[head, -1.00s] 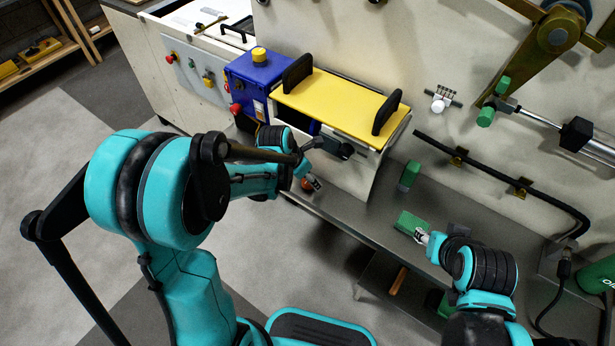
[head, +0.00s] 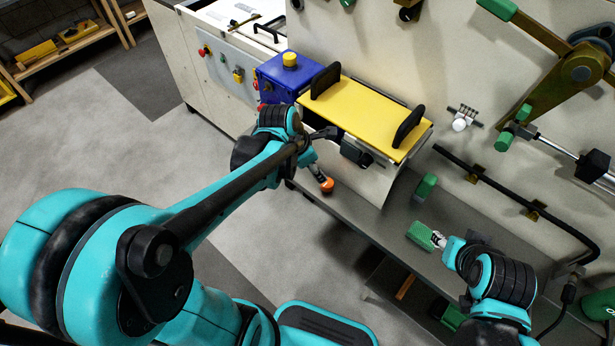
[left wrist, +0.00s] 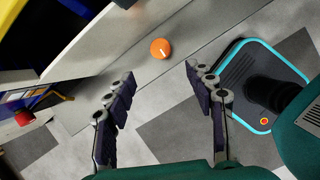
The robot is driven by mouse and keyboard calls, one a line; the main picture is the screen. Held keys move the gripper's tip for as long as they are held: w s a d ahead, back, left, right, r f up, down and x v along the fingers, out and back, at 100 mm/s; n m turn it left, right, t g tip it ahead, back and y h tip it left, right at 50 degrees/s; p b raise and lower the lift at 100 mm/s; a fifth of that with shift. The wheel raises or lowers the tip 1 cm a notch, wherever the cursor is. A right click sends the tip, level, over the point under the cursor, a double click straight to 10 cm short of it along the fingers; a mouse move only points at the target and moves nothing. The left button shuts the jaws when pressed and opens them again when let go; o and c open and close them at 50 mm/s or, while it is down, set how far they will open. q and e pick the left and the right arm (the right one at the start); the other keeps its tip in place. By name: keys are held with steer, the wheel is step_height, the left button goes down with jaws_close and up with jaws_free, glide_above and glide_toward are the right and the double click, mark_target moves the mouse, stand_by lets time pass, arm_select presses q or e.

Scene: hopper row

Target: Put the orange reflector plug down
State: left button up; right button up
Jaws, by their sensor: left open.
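The orange reflector plug (head: 327,185) is a small round orange piece at the left end of the grey metal shelf, below the yellow-topped unit. In the left wrist view the plug (left wrist: 161,49) shows as an orange disc near the shelf's edge, beyond my fingertips and clear of both. My left gripper (left wrist: 160,76) is open, its two dark fingers spread with nothing between them. In the head view my left gripper (head: 318,172) is just above the plug. My right gripper (head: 437,240) is at the end of a green block (head: 419,235); whether it grips the block is unclear.
The shelf (head: 385,222) runs along the wall, with another green block (head: 426,187) standing on it. Open floor lies left of the shelf.

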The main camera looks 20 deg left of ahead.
arm_select(q)
steer(key=s+r+m+t+y, duration=0.1)
steer(key=s+m, duration=0.5)
steer(key=m, duration=0.7)
steer(key=s+r+m+t+y, duration=0.1)
steer(key=s+r+m, duration=0.3)
steer(key=m, duration=1)
steer(key=shift+s+a+r+t, duration=0.2)
steer(key=shift+s+t, duration=0.4)
steer(key=shift+s, duration=0.5)
